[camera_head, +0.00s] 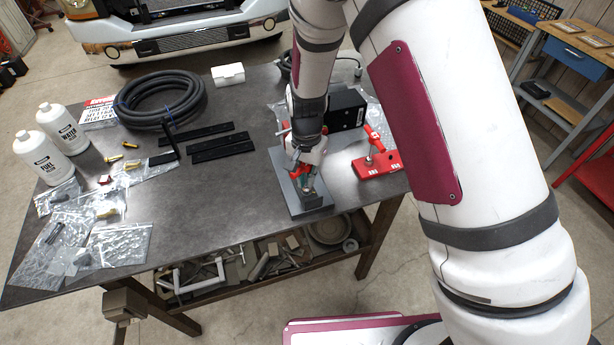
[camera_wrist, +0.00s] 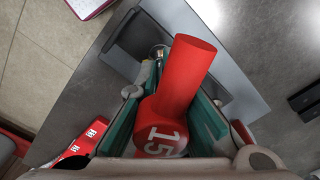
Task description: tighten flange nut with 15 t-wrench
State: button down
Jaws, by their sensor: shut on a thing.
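My gripper (camera_head: 303,178) is over the grey plate (camera_head: 318,204) near the table's front edge. In the wrist view my gripper (camera_wrist: 172,95) has its teal-padded fingers shut on the red T-wrench (camera_wrist: 166,136), which is marked 15. The wrench's red bar points away from the wrist camera. Beyond it, a small metallic round part (camera_wrist: 158,52) shows beside a dark bracket (camera_wrist: 130,40) on the plate. It may be the flange nut, but I cannot tell for sure. The wrench's socket end is hidden, so I cannot tell whether it touches the nut.
A red holder (camera_head: 378,164) with another red-handled tool stands right of the plate, near a black box (camera_head: 346,108). The table's front middle is clear.

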jog(key=shift+s+f, duration=0.15)
jog(key=shift+s, duration=0.1)
jog(key=shift+r, duration=0.8)
jog(key=shift+w+r+p, duration=0.15)
jog(key=shift+r+p, duration=0.15)
jog(key=shift+r, duration=0.15)
jog(key=shift+w+r+p, duration=0.1)
jog(key=shift+r+p, duration=0.2)
jog(key=shift+r, duration=1.6)
